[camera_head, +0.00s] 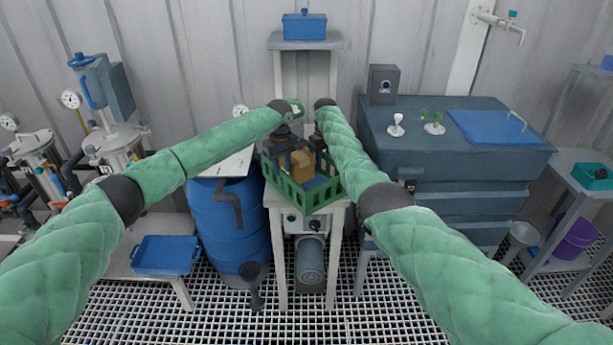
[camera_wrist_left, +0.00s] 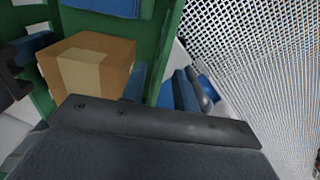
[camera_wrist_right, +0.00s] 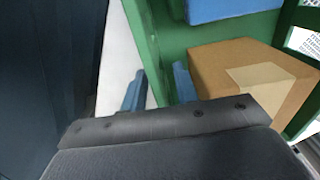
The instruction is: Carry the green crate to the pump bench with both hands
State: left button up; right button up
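The green crate (camera_head: 308,197) sits on a narrow white stand in the middle of the head view. It holds a brown cardboard box (camera_head: 302,164) and something blue. My left gripper (camera_head: 283,158) is at the crate's left rim. In the left wrist view its blue fingers (camera_wrist_left: 160,88) stand either side of the green wall, with a gap showing. My right gripper (camera_head: 318,146) is at the crate's right rim. In the right wrist view its blue fingers (camera_wrist_right: 158,90) also stand apart around the green wall. Both look open. The fingertips are partly hidden by the gripper bodies.
A pump motor (camera_head: 310,262) is under the stand. A blue barrel (camera_head: 232,225) is close on the left and a large dark tank (camera_head: 450,150) close on the right. A shelf with a blue bin (camera_head: 304,26) is behind. A blue tray (camera_head: 165,255) lies at lower left.

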jog(key=shift+r, duration=0.6)
pick_arm(q)
notch_tip(320, 180, up, 9)
pick_arm(e)
notch_tip(320, 180, up, 11)
jog(key=shift+f, duration=0.1)
pick_arm(q)
jog(key=shift+f, duration=0.1)
